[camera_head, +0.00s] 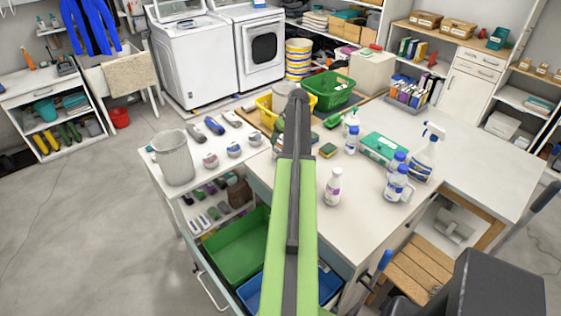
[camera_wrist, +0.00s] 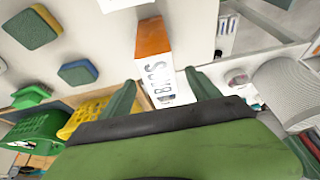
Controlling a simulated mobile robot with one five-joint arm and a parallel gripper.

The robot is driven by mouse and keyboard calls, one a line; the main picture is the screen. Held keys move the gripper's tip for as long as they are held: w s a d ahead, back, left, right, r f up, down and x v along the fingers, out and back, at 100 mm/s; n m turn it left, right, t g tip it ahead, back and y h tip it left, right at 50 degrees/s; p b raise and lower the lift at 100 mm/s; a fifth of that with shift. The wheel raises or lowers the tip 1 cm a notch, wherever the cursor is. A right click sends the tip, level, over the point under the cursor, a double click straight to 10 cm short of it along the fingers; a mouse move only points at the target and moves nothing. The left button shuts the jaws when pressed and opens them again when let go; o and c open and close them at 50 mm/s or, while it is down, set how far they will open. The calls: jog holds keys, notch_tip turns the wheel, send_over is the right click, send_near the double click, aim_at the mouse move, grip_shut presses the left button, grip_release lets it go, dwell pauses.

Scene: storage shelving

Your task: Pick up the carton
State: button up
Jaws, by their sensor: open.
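The carton (camera_wrist: 158,65) is white with an orange end and dark lettering, seen close up in the wrist view. My gripper (camera_wrist: 163,92) is open, with one green finger on each side of the carton's lower part in the picture. I cannot tell whether either finger touches it. The palm edge hides the carton's near end. In the head view my green and grey arm reaches over the worktable (camera_head: 350,215), and I cannot make out the carton or the fingers clearly there.
Two sponges (camera_wrist: 78,72) lie near the carton, with yellow and green baskets (camera_wrist: 35,130) at left. In the head view, bottles (camera_head: 333,187), a teal box (camera_head: 385,147) and a ribbed bin (camera_head: 173,157) stand around. Clear tabletop lies at right.

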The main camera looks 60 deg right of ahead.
jog(key=b+x, duration=0.2)
jog(key=x, duration=0.1)
jog(key=b+x, duration=0.2)
jog(key=b, duration=0.1)
jog(key=shift+s+a+f, duration=0.1)
jog(key=shift+f, duration=0.35)
jog(key=shift+r, duration=0.2)
jog(key=c, duration=1.4)
